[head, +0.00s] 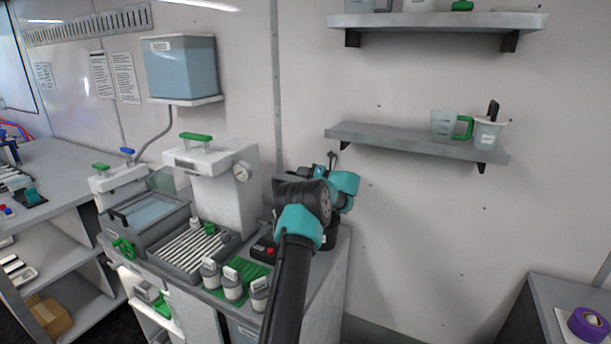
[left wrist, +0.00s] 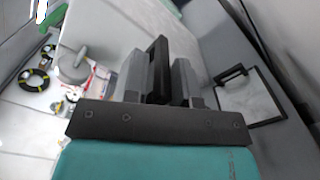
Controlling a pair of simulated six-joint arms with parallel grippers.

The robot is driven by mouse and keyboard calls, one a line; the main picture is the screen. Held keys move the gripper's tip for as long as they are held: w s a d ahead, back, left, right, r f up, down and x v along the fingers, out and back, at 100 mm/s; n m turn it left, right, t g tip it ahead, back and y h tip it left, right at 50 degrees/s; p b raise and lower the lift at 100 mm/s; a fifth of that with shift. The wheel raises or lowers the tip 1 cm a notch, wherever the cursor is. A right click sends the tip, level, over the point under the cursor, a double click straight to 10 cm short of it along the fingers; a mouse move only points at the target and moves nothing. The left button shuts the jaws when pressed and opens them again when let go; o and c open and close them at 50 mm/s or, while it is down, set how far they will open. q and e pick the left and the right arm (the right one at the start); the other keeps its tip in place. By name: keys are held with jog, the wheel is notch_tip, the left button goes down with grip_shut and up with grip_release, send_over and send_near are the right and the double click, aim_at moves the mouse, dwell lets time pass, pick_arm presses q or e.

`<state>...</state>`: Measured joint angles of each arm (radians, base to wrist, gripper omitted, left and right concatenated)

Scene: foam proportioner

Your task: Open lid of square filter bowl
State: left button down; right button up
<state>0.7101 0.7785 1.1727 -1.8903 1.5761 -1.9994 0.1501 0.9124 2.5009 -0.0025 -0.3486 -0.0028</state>
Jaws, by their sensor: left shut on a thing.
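A grey square bowl (head: 143,238) stands on the bench at left in the head view. Its pale translucent lid (head: 150,212) lies flat on it, with a black handle at the left edge. My left gripper (left wrist: 158,72) is shut on an upright black handle-like piece (left wrist: 157,52) in the left wrist view. What this piece belongs to is hidden. In the head view the left arm reaches to the bench's right end, and its fingers are mostly hidden behind its links. My right gripper does not show.
A wall shelf (head: 415,142) holds a green-handled jug (head: 445,125). A framed pale panel (left wrist: 255,97) lies right of the fingers.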

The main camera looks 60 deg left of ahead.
pick_arm(q)
jog(key=shift+f, duration=0.75)
jog(key=c, duration=1.1)
grip_release()
jog(key=shift+c, duration=0.2)
jog(key=shift+r, duration=0.35)
jog(key=v, duration=1.7)
jog(key=shift+d, duration=0.15)
jog(key=shift+w+f, duration=0.1)
